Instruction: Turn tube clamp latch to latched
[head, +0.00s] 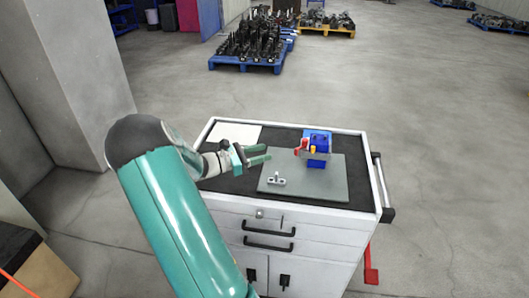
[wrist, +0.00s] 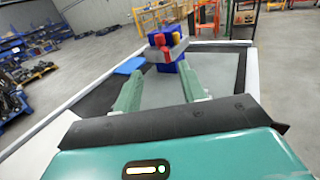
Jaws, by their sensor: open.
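The tube clamp (head: 316,148) is a blue block with red and yellow parts, standing at the back of a grey plate on the cart. It also shows in the wrist view (wrist: 167,50), ahead of the fingers, with a grey band across its middle. The latch seems to be one of the coloured parts, but I cannot tell its position. My gripper (head: 258,155) is open and empty, its two green fingers left of the clamp and apart from it. In the wrist view the spread fingers (wrist: 160,88) point toward the clamp.
A small grey metal bracket (head: 276,180) lies on the grey plate (head: 335,185) in front of the clamp. A white sheet (head: 235,135) lies at the cart's back left. The cart (head: 310,215) has a raised white rim and a handle on the right.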

